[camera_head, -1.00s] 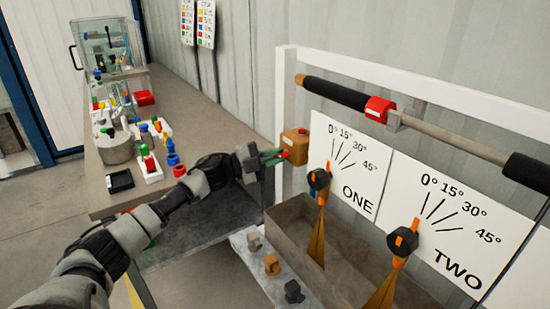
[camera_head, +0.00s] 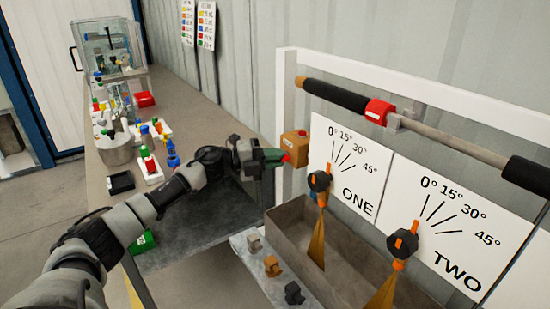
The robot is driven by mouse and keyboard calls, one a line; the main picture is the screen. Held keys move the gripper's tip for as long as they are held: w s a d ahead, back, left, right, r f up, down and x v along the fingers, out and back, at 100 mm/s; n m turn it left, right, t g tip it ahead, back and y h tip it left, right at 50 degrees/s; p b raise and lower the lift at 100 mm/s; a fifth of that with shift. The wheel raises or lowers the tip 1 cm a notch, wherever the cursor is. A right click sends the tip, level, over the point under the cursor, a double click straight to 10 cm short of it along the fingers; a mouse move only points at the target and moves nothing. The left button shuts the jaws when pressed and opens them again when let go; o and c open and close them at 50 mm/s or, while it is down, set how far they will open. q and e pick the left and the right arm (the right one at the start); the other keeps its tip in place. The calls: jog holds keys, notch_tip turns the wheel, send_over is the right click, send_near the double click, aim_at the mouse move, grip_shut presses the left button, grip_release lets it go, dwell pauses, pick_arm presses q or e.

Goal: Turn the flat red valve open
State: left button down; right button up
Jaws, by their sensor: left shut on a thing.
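The flat red valve (camera_head: 286,158) sits on the left side of an orange-brown box (camera_head: 296,147), which is fixed to the white frame beside the ONE panel. Only a small red part shows. My left gripper (camera_head: 276,158) reaches in from the left, its green-and-dark fingers shut on the red valve. The fingers cover most of the valve, so its exact angle is hard to tell. My right gripper is not in view.
Panels ONE (camera_head: 346,165) and TWO (camera_head: 445,225) carry angle marks and dark knobs with orange pointers. A grey trough (camera_head: 283,213) lies below. A long bench (camera_head: 190,112) with several small coloured parts stands behind my left arm.

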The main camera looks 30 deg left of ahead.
pick_arm(q)
jog(key=c, duration=1.2)
grip_release()
jog(key=b+v, duration=0.2)
jog(key=v, duration=0.9)
jog(key=shift+b, duration=0.4)
jog(key=shift+w, duration=0.1)
